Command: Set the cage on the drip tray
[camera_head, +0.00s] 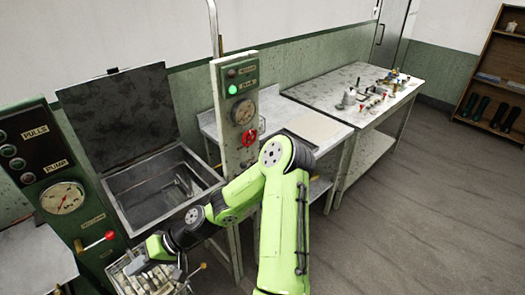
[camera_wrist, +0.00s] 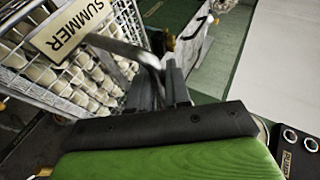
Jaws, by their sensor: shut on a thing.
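The cage (camera_wrist: 60,80) is a wire basket filled with whitish cocoons, with a tag reading SUMMER on its side. It also shows at the bottom of the head view (camera_head: 150,282), below the open basin. My gripper (camera_wrist: 170,82) is shut on the cage's metal handle, beside the tag in the wrist view. In the head view the gripper is small and its fingers are hard to make out. A pale flat piece (camera_head: 314,127) lies on the side table behind the control post; I cannot tell for sure whether it is the drip tray.
The open basin (camera_head: 165,185) with its raised dark lid (camera_head: 120,115) is just behind the cage. A green control post (camera_head: 238,110) with a red valve stands to its right. A left panel (camera_head: 50,180) has a red-knobbed lever. A far table (camera_head: 350,85) holds small parts.

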